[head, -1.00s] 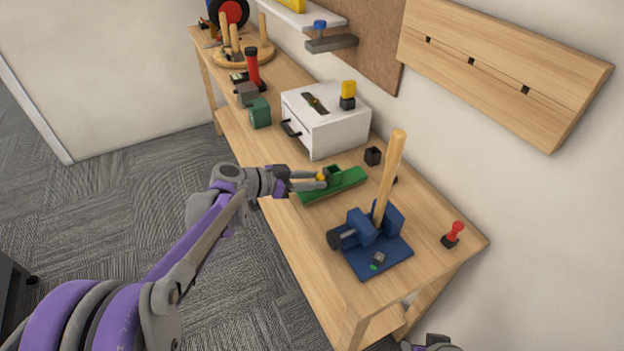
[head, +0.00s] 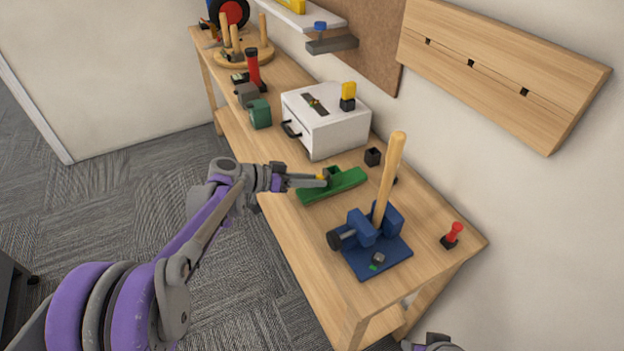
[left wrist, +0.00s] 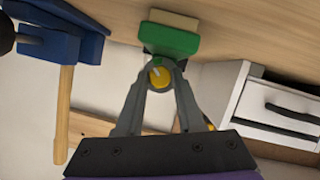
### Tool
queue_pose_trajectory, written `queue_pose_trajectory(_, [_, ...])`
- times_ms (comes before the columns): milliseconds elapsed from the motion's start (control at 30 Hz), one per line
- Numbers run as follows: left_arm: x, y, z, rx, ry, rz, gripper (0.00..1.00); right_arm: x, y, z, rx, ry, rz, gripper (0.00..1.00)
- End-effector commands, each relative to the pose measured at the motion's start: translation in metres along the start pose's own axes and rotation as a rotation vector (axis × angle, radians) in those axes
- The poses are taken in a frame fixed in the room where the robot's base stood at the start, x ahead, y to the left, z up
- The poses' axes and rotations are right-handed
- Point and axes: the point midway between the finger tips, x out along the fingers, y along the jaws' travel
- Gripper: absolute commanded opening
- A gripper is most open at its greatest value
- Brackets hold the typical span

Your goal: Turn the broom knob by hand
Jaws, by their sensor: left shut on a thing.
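The green broom head (head: 346,184) lies on the bench left of the blue vise, with a raised green socket on it. It also shows at the top of the left wrist view (left wrist: 170,41). The yellow knob (left wrist: 160,77) with a pale pointer mark is on the socket's side facing me; in the head view it is a small yellow spot, mostly hidden by the fingers. My left gripper (head: 317,181) reaches in level from the left and is shut on the knob, one finger on each side.
A blue vise (head: 374,252) holds an upright wooden handle (head: 390,175) to the right. A white drawer box (head: 335,130) stands behind the broom head. A small black block (head: 372,156) and a red-handled tool (head: 452,235) are nearby. The bench's front edge runs below my wrist.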

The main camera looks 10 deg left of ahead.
Motion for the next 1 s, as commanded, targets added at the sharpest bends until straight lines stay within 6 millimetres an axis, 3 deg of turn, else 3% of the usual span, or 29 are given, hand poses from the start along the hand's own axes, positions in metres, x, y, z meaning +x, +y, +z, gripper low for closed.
queue_pose_trajectory(400, [0.0001,-0.0025,0.0004,-0.218,0.0,0.089,0.0,0.0008,0.0,0.0005,0.0,0.0,0.0,0.53])
queue_pose_trajectory(1000, [0.0001,-0.0025,0.0005,-0.264,0.0,0.109,0.0,0.0011,0.0,0.0006,0.0,0.0,0.0,0.53])
